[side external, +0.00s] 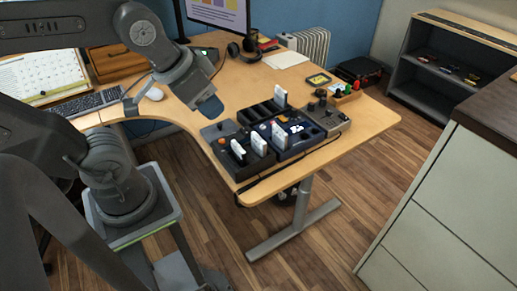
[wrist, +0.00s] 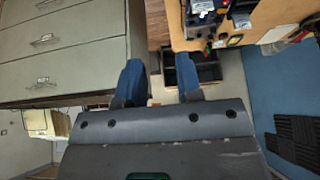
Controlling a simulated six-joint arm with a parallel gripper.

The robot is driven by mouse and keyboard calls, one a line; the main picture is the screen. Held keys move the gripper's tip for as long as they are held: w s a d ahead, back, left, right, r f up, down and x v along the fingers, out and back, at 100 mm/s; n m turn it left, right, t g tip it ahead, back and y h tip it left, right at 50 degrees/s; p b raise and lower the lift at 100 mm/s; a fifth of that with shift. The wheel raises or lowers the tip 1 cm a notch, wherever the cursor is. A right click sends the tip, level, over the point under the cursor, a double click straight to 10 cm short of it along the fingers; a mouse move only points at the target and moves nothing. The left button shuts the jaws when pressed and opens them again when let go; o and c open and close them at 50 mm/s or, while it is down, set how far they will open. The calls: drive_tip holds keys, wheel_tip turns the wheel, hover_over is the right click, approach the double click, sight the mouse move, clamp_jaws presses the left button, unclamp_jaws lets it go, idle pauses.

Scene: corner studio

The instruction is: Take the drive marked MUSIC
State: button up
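Several white drives stand upright in dark docks on the desk in the side external view: one at the front left (side external: 238,151), one beside it (side external: 259,144), one in the blue-marked middle dock (side external: 279,136) and one at the back (side external: 280,96). Any lettering on them is too small to read, so I cannot tell which is marked MUSIC. My gripper (side external: 210,107) hangs above the desk, behind and left of the docks, apart from every drive. In the wrist view my gripper (wrist: 160,82) shows two blue fingers spread apart with nothing between them.
The docks (side external: 228,130) sit near the desk's front edge, with a cable along it. A grey device with knobs (side external: 330,118) stands to their right. Headphones (side external: 244,50), a monitor (side external: 220,12) and a keyboard (side external: 92,101) are farther back. Bare desk (side external: 240,85) lies behind the docks.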

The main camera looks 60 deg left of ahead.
drive_tip(key=shift+o, duration=1.1)
drive_tip(key=m+g+y, duration=0.4)
drive_tip(key=m+g, duration=0.2)
drive_tip(key=m, duration=1.2)
hover_over(259, 137)
drive_tip(key=d, duration=0.4)
wheel_tip(259, 137, down, 16)
drive_tip(key=x, duration=0.7)
drive_tip(key=shift+a+f, duration=0.15)
drive_tip(key=shift+f, duration=0.2)
drive_tip(key=shift+x, duration=3.1)
drive_tip(key=shift+w, duration=0.2)
